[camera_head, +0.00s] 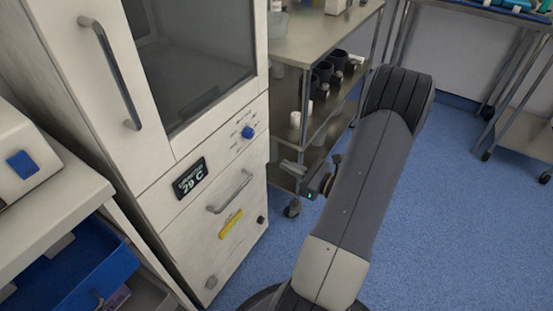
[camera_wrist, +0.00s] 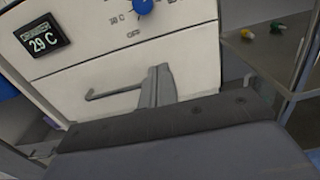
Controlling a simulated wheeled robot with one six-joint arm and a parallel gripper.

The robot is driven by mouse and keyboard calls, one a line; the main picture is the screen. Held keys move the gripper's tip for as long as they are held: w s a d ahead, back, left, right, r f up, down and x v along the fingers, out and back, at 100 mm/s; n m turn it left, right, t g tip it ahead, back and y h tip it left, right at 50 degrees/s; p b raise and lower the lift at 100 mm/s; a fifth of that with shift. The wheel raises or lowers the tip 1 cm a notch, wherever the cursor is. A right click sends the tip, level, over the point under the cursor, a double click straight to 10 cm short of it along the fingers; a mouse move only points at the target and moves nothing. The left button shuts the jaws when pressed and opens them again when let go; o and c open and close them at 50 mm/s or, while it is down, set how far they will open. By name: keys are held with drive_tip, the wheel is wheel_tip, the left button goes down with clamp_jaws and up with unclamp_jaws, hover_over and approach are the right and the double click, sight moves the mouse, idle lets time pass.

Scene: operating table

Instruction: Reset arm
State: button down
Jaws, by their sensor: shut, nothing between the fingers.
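My arm stands in front of the white cabinet in the head view. My gripper (camera_head: 293,169) points left, toward the cabinet's lower front, and is apart from the drawer handle (camera_head: 230,192). In the wrist view my gripper (camera_wrist: 161,70) shows with its two fingers together and nothing between them. Behind it is the cabinet's drawer front with the bar handle (camera_wrist: 112,91), partly covered by the fingers. The display (camera_head: 189,178) reads 29 C, with a blue knob (camera_head: 248,132) to its right; the knob also shows in the wrist view (camera_wrist: 143,6).
The white cabinet (camera_head: 150,160) has a glass door with a long handle (camera_head: 108,72). A steel cart (camera_head: 312,38) with dark cups (camera_head: 323,72) stands behind my arm. A blue drawer (camera_head: 85,268) is at the lower left. Blue floor (camera_head: 460,230) is clear on the right.

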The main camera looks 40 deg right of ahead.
drive_tip(key=shift+v, duration=1.35)
